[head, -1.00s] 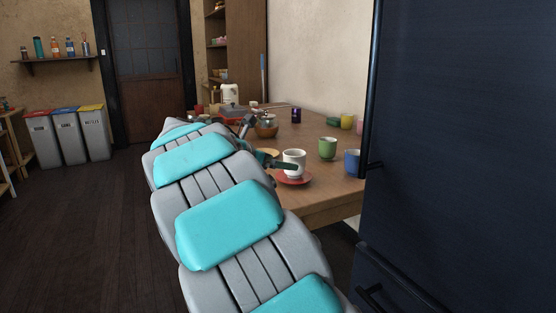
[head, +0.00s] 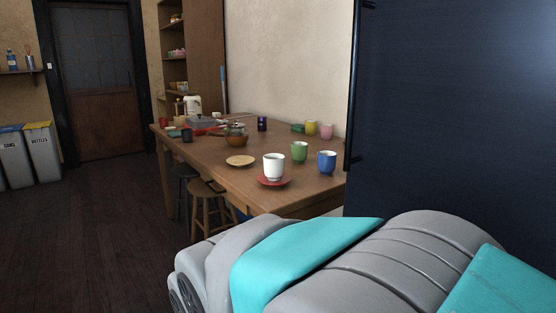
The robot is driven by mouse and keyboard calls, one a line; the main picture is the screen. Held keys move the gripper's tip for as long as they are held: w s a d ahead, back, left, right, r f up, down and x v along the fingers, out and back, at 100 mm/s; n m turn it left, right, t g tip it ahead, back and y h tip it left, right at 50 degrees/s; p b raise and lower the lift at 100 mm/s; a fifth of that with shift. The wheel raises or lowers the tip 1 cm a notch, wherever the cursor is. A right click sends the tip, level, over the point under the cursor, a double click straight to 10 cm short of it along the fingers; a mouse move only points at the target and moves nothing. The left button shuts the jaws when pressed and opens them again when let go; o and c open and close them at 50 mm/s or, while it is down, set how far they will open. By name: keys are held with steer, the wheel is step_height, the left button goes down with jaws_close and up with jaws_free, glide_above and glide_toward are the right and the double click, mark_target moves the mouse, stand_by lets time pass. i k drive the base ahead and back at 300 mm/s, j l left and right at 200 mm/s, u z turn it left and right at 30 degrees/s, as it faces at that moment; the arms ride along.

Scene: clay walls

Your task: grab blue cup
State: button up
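A blue cup (head: 326,162) stands upright near the front right corner of the wooden table (head: 203,166). It is in full view, with the dark blue cabinet close on its right. My arm crosses the bottom right of the head view, in front of and below the table. My gripper is not in view, so I cannot see whether it is open or shut.
A white cup (head: 274,166) on a red saucer (head: 275,180) and a green cup (head: 299,152) stand left of the blue cup. The tall dark blue cabinet (head: 450,110) fills the right. Stools (head: 208,200) stand under the table. The floor at left is clear.

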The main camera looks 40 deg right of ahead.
mark_target(325, 159)
steer(key=z, duration=0.4)
steer(key=i+z, duration=0.15)
steer(key=z, duration=0.65)
steer(key=i+z, duration=0.1)
steer(key=z, duration=0.3)
